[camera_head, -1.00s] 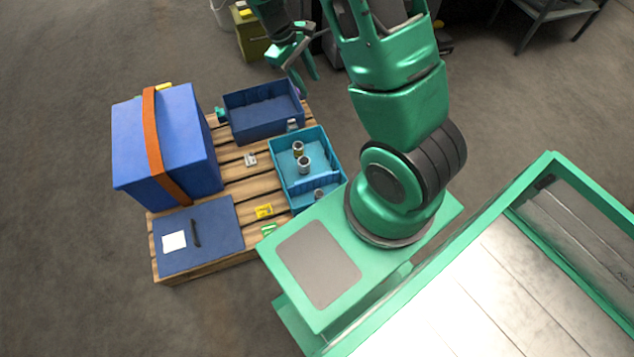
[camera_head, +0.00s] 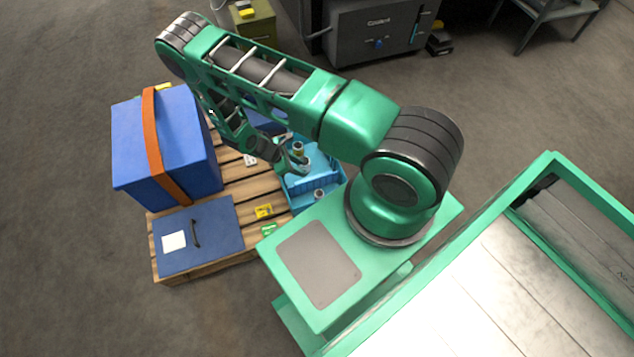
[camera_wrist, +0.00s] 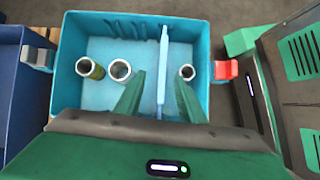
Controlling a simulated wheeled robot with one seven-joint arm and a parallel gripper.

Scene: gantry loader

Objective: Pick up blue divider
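The blue divider (camera_wrist: 163,62) stands upright as a thin light-blue strip across the teal bin (camera_wrist: 66,75) in the wrist view. In the head view the divider (camera_head: 314,183) shows partly inside the teal bin (camera_head: 336,181). My gripper (camera_wrist: 161,80) is open and empty, pointing into the bin. In the wrist view its two fingers appear on either side of the divider, one left and one right. I cannot tell how far above the divider the fingertips are. In the head view my gripper (camera_head: 295,161) is over the bin, partly hidden by my arm.
Two metal cylinders (camera_wrist: 90,68) (camera_wrist: 120,70) stand left of the divider and one cylinder (camera_wrist: 187,72) stands right of it. A dark blue bin (camera_wrist: 12,75) lies left of the teal bin. A tall blue box (camera_head: 165,140) and a blue lidded case (camera_head: 215,225) share the pallet.

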